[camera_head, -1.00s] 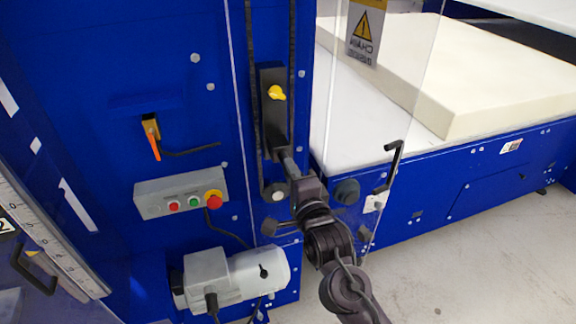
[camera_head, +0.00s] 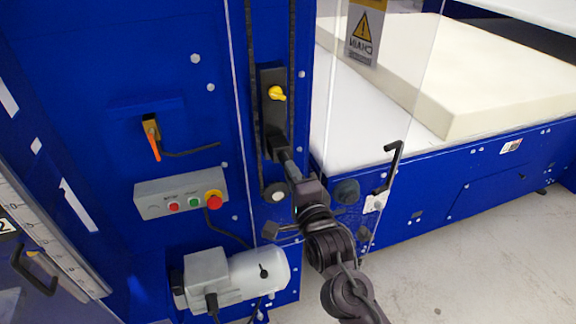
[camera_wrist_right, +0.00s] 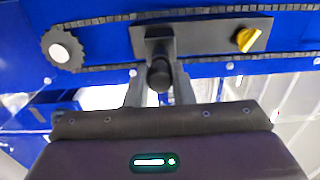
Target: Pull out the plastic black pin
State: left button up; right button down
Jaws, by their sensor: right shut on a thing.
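The black pin (camera_wrist_right: 160,75) shows in the right wrist view as a round dark end. It sticks out from a dark bracket on a grey plate (camera_wrist_right: 205,38) mounted on the blue machine. My right gripper (camera_wrist_right: 160,92) has one finger on each side of the pin and is shut on it. In the head view, my right gripper (camera_head: 287,160) reaches up to the lower end of the same dark plate (camera_head: 272,108); the pin itself is mostly hidden there. My left gripper is not in view.
A yellow knob (camera_head: 277,93) sits above the pin on the plate, between two chains. A clear guard with a warning sign (camera_head: 364,33) stands to the right. A crank handle (camera_head: 388,167), a control box (camera_head: 180,192) and a grey motor (camera_head: 235,275) are close by. Foam (camera_head: 480,85) lies at the right.

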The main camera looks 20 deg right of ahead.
jog(key=shift+s, duration=1.35)
dwell(0.4)
jog(key=shift+s+d+p, duration=0.15)
jog(key=shift+s+p, duration=0.2)
jog(key=shift+s, duration=2.2)
